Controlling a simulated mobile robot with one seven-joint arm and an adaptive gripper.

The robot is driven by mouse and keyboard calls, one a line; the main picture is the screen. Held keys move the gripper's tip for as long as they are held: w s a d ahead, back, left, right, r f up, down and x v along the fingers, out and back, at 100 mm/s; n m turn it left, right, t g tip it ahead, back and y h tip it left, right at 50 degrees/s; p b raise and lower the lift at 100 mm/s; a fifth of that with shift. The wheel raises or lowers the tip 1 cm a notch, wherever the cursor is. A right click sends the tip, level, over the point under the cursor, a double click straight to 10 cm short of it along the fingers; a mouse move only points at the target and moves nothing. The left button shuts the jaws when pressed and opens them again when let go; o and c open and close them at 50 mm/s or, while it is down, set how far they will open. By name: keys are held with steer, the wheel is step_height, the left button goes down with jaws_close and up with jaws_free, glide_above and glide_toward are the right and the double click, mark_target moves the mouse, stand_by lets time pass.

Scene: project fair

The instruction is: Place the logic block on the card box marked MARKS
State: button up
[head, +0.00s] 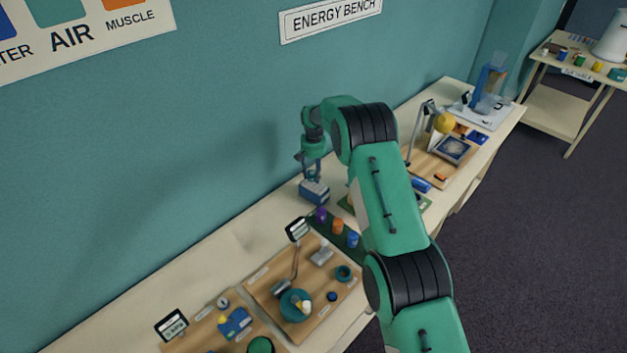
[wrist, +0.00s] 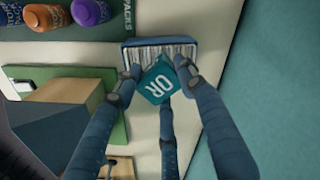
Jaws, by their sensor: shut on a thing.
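My gripper (wrist: 158,73) is shut on the logic block (wrist: 159,85), a teal block with "OR" in white, and the block sits tilted between the fingertips. Past the block in the wrist view is a blue card box (wrist: 133,54) filled with upright white cards; the block overlaps its near edge. I cannot tell whether block and box touch. In the head view my gripper (head: 315,174) points down just above the blue card box (head: 314,193) near the wall. The block cannot be made out there, and no MARKS lettering is legible.
A green mat (wrist: 110,27) marked "PACKS" with purple and orange packs lies beside the card box. A grey block-like thing (wrist: 58,110) on a green board is close to the fingers. The teal wall (head: 180,180) runs behind the bench. Bare bench (head: 215,250) lies left of the box.

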mark_target(313, 179)
steer(key=shift+f+p, duration=0.35)
steer(key=shift+f, duration=1.4)
steer(key=shift+f, duration=0.1)
steer(key=o, duration=1.2)
steer(key=shift+c, duration=0.2)
steer(key=shift+r, duration=0.2)
steer(key=shift+r+b, duration=0.75)
steer(key=shift+r, duration=5.15)
steer(key=shift+r, duration=0.15)
